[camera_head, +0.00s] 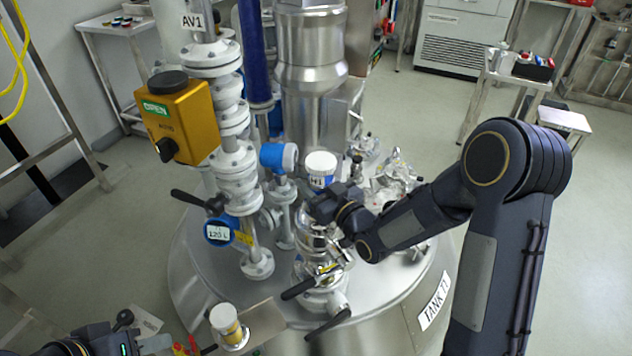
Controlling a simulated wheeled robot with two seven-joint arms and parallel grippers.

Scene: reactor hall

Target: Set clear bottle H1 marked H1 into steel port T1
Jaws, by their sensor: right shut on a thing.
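Clear bottle H1 (319,181) has a white cap and a label reading H1. It is roughly upright above the tank top, its lower part hidden behind my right gripper (325,203). My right gripper is shut on the bottle, with the arm reaching in from the right. A steel port (310,243), seemingly T1, stands directly below the gripper in the picture, above a valve with black handles. Its mouth is largely hidden, so I cannot tell whether the bottle touches it. My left gripper (155,344) is at the bottom left edge, partly cut off; its jaw state is unclear.
A yellow box marked OPEN (185,118) and flanged pipework stand left of the port. A white-capped jar (227,322) sits on a small shelf (262,322) at the tank's front left. Steel fittings (392,180) crowd the tank top behind the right arm. The tank rim (385,320) is bare at front right.

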